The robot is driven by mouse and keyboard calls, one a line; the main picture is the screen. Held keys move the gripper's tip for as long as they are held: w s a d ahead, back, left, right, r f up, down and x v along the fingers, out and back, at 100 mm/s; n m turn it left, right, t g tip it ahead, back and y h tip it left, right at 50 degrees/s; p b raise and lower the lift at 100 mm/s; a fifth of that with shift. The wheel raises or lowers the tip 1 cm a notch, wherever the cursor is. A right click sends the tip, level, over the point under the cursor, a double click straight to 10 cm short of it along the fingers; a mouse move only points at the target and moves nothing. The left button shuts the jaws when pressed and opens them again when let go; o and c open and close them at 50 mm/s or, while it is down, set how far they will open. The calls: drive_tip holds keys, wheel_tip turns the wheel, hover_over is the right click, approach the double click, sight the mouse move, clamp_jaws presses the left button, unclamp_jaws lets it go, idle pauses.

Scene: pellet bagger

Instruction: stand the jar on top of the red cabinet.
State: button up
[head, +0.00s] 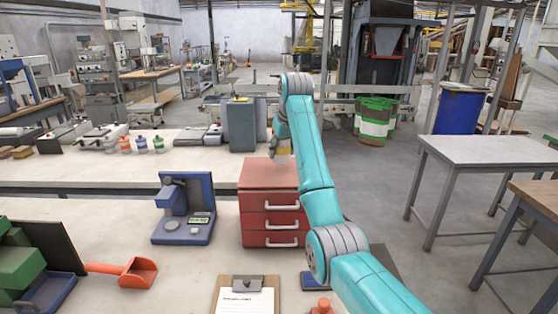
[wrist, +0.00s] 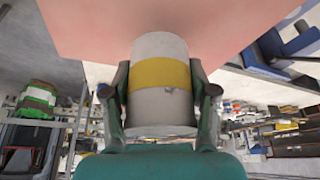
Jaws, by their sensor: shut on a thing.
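The jar (wrist: 160,102) is a grey cylinder with a yellow band. In the wrist view my gripper (wrist: 160,85) is shut on it, with one finger on each side. The red cabinet (head: 270,222) has several drawers with pale handles and stands on the bench in the middle of the head view. Its flat top also fills the upper part of the wrist view (wrist: 85,25). In the head view the jar (head: 284,151) shows small and partly hidden by my arm, at the back of the cabinet top. I cannot tell whether it touches the top.
A blue device (head: 186,208) stands left of the cabinet. A clipboard (head: 245,297) lies in front, and an orange scoop (head: 135,272) lies at the left. A grey box (head: 239,125) stands on the bench behind. The visible cabinet top is otherwise clear.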

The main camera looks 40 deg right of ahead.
sight(281, 159)
drive_tip(key=shift+f, duration=1.65)
drive_tip(key=shift+f, duration=0.1)
drive_tip(key=o, duration=1.5)
